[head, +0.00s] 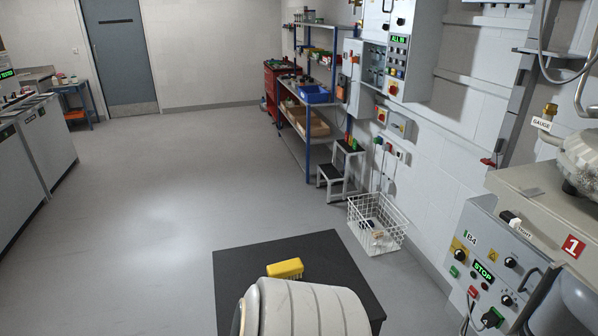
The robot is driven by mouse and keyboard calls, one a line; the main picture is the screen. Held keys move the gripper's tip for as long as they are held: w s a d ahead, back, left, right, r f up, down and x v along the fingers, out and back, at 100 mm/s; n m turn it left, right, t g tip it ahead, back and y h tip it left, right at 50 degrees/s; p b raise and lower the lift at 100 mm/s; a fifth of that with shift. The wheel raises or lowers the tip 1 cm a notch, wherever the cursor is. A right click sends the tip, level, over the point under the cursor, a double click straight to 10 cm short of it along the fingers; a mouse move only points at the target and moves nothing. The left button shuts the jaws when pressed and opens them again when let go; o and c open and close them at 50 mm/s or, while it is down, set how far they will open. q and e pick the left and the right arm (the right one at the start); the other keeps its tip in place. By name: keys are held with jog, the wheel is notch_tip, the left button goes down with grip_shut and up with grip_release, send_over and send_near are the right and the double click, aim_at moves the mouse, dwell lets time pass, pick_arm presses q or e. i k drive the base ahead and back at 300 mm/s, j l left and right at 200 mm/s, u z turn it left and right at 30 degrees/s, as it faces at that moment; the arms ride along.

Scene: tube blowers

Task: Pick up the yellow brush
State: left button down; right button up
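A yellow block-shaped thing, which looks like the yellow brush (285,268), lies on a dark square table top (240,262) at the bottom centre of the head view. Its bristles cannot be made out. A pale, ribbed, rounded shape stands in front and hides the near part of the table top and perhaps the brush's lower edge. I cannot tell whether that shape touches the brush. Neither my left nor my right gripper is in view.
A grey machine with a control panel (486,262) stands close on the right. A white wire basket (378,226) and a step stool (341,172) are on the floor by the right wall. Blue-framed shelves (309,97) stand farther back. The floor (150,240) left of the table is clear.

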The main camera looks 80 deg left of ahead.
aim_at(293, 268)
jog(key=u, duration=2.8)
jog(key=z, duration=2.9)
jog(key=u, duration=2.9)
jog(key=i+l+u, duration=0.1)
jog(key=l+u, duration=0.75)
jog(key=l, duration=0.1)
